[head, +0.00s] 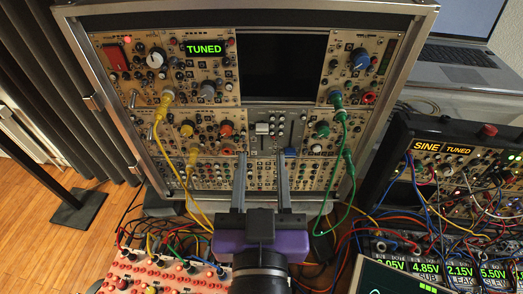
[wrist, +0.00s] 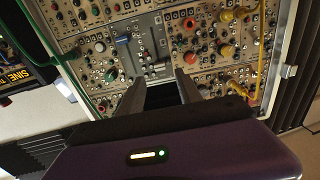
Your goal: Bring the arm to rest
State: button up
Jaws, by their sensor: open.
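My gripper (head: 262,160) is open, its two grey fingers apart and pointing at the lower middle of the synth case (head: 212,171). No object shows between the fingers. They stand before a grey slider module (head: 279,133); I cannot tell how far they are from the panel. In the wrist view the fingertips of my gripper (wrist: 158,78) lie just below the same slider module (wrist: 142,45). The purple body of my gripper hides the lower part of that view. A yellow cable (head: 160,113) and a green cable (head: 344,137) hang on either side.
A second case (head: 437,160) reading SINE stands at the right, with a laptop (head: 459,54) behind it. A red-knobbed panel (head: 143,275) and small displays (head: 425,268) are in front. Loose cables lie around the arm. A black stand (head: 80,208) is on the wooden floor at left.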

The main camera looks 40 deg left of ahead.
jog(key=shift+s+d, duration=0.45)
jog(key=shift+s, duration=0.1)
jog(key=shift+r, duration=0.1)
jog(key=s+d+f+m+t+h, duration=0.2)
jog(key=d+f, duration=0.3)
jog(key=d, duration=0.7)
jog(key=s+d+f+m+t+h, duration=0.1)
jog(key=s+d+f+t+h, duration=0.3)
jog(key=d, duration=0.8)
jog(key=s+d+f+m+g+h, duration=0.5)
jog(key=s+d+f, duration=0.3)
jog(key=d, duration=0.5)
jog(key=s, duration=0.2)
jog(key=shift+s+d+h, duration=0.25)
jog(key=shift+s+h, duration=0.05)
